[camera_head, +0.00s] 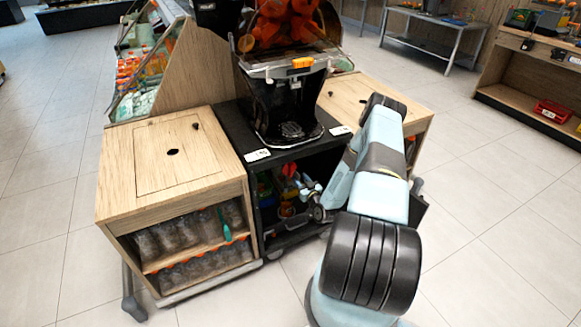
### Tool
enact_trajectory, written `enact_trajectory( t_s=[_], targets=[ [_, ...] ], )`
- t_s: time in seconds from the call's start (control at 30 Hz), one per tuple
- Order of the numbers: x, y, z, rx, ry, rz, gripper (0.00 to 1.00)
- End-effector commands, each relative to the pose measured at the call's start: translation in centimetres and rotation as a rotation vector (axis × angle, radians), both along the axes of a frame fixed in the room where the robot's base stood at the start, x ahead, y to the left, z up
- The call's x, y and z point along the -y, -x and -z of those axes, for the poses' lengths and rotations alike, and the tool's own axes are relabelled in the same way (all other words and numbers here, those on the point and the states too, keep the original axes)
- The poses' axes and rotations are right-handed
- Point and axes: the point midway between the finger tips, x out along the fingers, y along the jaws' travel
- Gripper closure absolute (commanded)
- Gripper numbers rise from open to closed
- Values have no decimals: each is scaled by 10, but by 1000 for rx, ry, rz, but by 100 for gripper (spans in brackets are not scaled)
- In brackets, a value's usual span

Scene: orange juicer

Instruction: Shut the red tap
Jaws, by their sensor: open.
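The black orange juicer (285,100) stands on a dark cart between two wooden cabinets, with oranges in its top. A small red piece (289,170) shows in the dark opening of the cart below the juicer. It may be the red tap, but it is too small to tell its setting. My gripper (306,184) is at this opening, just right of and below the red piece. It is open. It is small and partly lost against the dark, and I cannot tell whether it touches the red piece.
The left wooden cabinet (165,155) holds several clear bottles on its shelves. The right wooden cabinet (370,92) stands behind my arm. A small orange-brown container (286,210) sits low in the cart opening. A shelf of bottled juice (140,68) stands behind left. The tiled floor in front is clear.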

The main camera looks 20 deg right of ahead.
Motion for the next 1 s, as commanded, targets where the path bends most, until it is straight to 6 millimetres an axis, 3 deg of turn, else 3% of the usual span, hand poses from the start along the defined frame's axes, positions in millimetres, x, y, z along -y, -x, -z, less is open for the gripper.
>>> enact_trajectory(
  t_s=[0.5, 0.7, 1.0],
  targets=[
    [-3, -85, 0, 0, 1, 0, 60],
    [-3, -100, 0, -1, -1, 0, 60],
    [-3, -103, 0, -1, 0, 0, 60]
  ],
)
